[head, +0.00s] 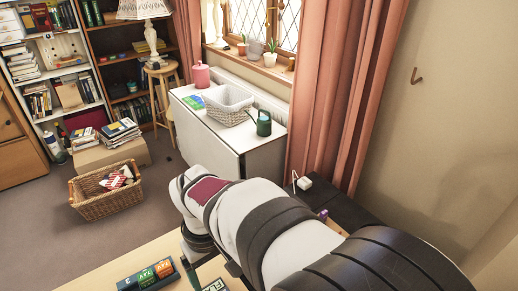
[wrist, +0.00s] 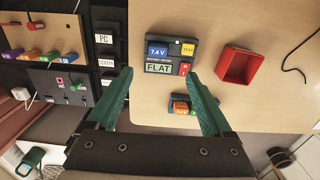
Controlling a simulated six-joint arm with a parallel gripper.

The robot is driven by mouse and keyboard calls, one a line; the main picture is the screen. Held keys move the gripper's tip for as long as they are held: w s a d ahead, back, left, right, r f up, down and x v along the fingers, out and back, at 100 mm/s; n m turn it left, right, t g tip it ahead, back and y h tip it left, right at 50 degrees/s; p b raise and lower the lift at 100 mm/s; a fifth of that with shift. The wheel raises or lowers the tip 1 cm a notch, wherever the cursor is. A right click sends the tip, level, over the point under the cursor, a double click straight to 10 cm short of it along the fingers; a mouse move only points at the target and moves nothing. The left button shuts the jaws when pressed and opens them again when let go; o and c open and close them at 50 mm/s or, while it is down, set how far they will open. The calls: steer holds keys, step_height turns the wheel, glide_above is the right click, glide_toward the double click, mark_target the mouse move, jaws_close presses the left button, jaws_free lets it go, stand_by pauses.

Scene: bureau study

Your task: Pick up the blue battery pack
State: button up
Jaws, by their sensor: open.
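A blue block marked "7.4 V" (wrist: 157,49) sits in a dark tester (wrist: 172,42) in the wrist view, beside a yellow "TEST" label and above a "FLAT" panel. I take it for the blue battery pack. My gripper (wrist: 159,73) is open and empty, its two green fingers spread over the tester's near side; height above it is unclear. A dark rack (head: 145,280) holds green and orange packs and a darker block at its left, in the head view. It shows partly hidden in the wrist view (wrist: 181,112). My arm hides much of the desk in the head view.
A red open box (wrist: 237,66) stands right of the tester, with a black cable (wrist: 296,70) beyond. A dark panel (wrist: 107,40) with "PC" and other labels and a wooden board (wrist: 45,40) with coloured pieces lie left. Bare desk (wrist: 250,20) lies around the box.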

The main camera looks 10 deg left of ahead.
steer(key=f, duration=1.3)
steer(key=shift+w+d+f, duration=0.1)
steer(key=shift+w+d, duration=0.05)
steer(key=shift+w, duration=0.05)
jaws_close()
steer(key=shift+r, duration=0.5)
step_height(320, 180, up, 3)
steer(key=w+d+r+m, duration=0.3)
steer(key=d+r+m, duration=0.1)
steer(key=d+r, duration=0.6)
steer(key=w+d+r+m, duration=0.3)
steer(key=d+r+m, duration=0.2)
steer(key=d+r, duration=0.5)
steer(key=d, duration=0.3)
steer(key=shift+w, duration=0.3)
